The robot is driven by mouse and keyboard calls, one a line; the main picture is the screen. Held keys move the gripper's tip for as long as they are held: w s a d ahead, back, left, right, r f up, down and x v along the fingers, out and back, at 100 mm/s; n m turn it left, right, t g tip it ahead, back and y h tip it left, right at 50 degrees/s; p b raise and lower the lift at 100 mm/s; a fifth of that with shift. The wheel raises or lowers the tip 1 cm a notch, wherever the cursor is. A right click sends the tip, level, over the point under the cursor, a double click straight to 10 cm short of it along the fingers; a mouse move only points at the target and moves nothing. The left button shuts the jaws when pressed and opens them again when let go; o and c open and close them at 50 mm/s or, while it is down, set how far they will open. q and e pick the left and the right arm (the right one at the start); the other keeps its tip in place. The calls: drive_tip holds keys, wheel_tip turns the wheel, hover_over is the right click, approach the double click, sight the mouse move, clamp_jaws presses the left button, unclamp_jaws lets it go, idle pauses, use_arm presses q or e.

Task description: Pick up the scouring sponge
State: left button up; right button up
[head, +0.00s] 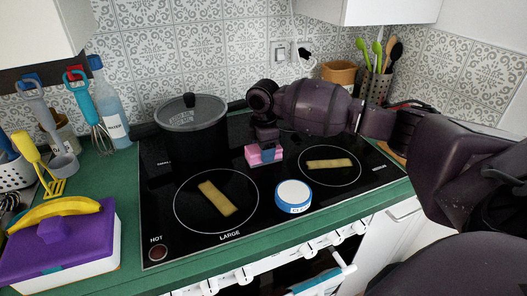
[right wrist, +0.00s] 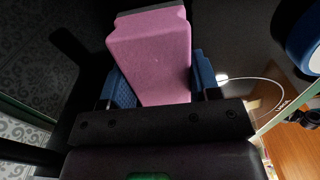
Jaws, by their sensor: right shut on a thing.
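The scouring sponge (head: 252,156) is a pink block with a darker grey layer at one end. It is at the middle of the black cooktop, right of the pot. My right gripper (head: 265,148) points down over it and is shut on it. In the right wrist view the sponge (right wrist: 150,55) sits between the two blue finger pads. I cannot tell whether its underside touches the glass. My left gripper is not in view.
A lidded black pot (head: 192,135) stands left of the sponge. A blue-and-white round container (head: 292,196) is in front. Yellowish strips lie on the left (head: 217,198) and right (head: 328,164) cooking rings. A banana (head: 53,212) lies on a purple-lidded box (head: 70,240).

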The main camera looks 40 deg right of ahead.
use_arm(q)
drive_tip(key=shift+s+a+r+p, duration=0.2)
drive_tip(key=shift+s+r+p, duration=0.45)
drive_tip(key=shift+p, duration=0.75)
use_arm(e)
wheel_tip(320, 180, up, 20)
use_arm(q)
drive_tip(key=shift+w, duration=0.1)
